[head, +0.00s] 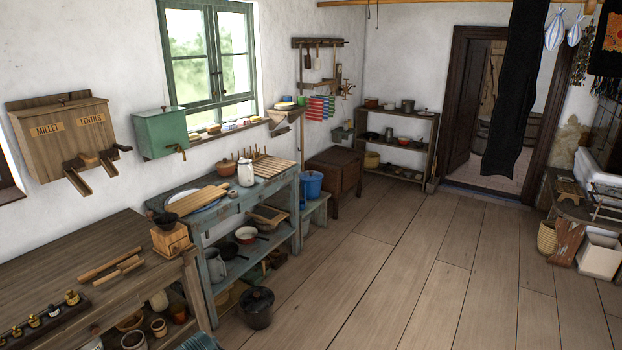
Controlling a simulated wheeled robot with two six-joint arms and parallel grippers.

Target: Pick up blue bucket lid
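Neither of my grippers shows in the head view, and the bucket is far off across the room.
The blue-grey table (262,208) and a wooden counter (75,262) line the left wall. A dark lidded pot (257,308) stands on the floor. A wooden chest (338,176) stands beyond the bucket. The plank floor (400,270) is clear through the middle.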

